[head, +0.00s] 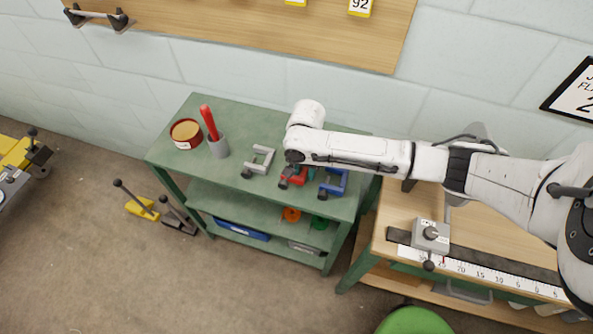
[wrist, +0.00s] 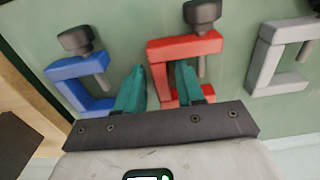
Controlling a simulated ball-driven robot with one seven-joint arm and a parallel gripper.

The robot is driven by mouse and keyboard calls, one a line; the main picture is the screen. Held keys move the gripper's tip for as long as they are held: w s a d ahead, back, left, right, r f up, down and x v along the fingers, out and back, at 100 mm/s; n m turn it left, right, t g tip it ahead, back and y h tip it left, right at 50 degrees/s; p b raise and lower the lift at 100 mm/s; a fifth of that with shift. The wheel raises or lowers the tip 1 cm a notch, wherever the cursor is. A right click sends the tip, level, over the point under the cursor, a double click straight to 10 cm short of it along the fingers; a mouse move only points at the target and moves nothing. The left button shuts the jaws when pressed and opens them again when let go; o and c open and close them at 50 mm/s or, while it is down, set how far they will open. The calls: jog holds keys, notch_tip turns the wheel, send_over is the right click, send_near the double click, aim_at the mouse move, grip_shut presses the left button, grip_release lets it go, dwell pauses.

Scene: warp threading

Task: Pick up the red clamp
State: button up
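The red clamp (wrist: 186,47) lies on the green table top, a C-shaped frame with a dark screw. In the head view the red clamp (head: 293,180) is partly hidden under my arm's end. My gripper (wrist: 160,66) is down at it, with teal fingers on either side of its spine. One finger is outside the frame, the other inside its opening. The fingers stand apart, with a slim gap seeming to show beside the spine. The gripper also shows in the head view (head: 302,174), mostly hidden by the wrist.
A blue clamp (wrist: 77,70) lies close on one side and a grey clamp (wrist: 270,62) on the other. The green table (head: 240,112) also bears a grey cup (head: 218,147) with a red-handled tool and a round tin (head: 186,133). A wooden bench (head: 400,215) stands at right.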

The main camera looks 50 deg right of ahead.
grip_shut()
jog(key=shift+r, duration=0.1)
dwell(0.4)
